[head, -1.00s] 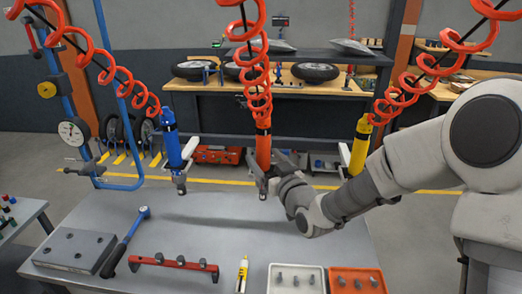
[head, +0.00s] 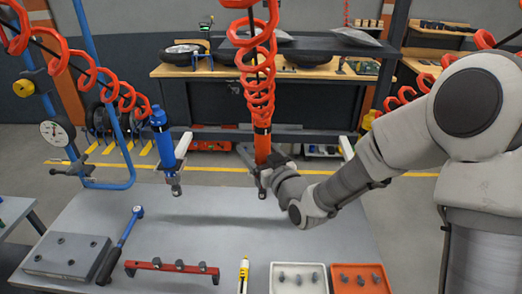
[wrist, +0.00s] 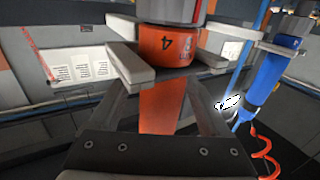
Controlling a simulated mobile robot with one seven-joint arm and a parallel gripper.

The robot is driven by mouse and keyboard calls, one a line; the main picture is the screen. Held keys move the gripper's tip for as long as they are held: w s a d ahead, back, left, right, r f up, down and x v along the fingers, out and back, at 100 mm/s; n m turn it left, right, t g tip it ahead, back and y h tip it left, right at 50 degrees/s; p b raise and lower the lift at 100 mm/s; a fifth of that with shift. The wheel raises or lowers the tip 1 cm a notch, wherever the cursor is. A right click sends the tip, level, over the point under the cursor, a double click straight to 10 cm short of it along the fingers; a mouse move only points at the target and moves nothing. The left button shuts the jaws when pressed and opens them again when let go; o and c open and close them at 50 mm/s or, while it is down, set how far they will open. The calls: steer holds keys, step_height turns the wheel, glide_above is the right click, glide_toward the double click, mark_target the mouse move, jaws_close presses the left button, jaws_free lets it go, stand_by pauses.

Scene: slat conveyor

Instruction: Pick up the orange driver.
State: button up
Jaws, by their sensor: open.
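The orange driver (head: 263,143) hangs upright from a red coiled hose above the grey bench, in the middle of the head view. My gripper (head: 262,172) is at the driver's lower part, reaching in from the right. In the wrist view the orange driver (wrist: 168,45), marked with a 4, stands between the pale fingers of my open gripper (wrist: 150,58). I cannot tell whether either finger touches it. The driver's lower end is partly hidden by my gripper in the head view.
A blue driver (head: 163,138) hangs to the left and also shows in the wrist view (wrist: 262,82). A yellow driver (head: 368,122) is mostly hidden behind my arm. On the bench (head: 200,225) are a torque wrench (head: 122,240), a red rail (head: 172,268) and two trays.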

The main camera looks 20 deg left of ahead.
steer(key=shift+c, duration=0.2)
steer(key=c, duration=1.2)
jaws_close()
steer(key=shift+r, duration=0.2)
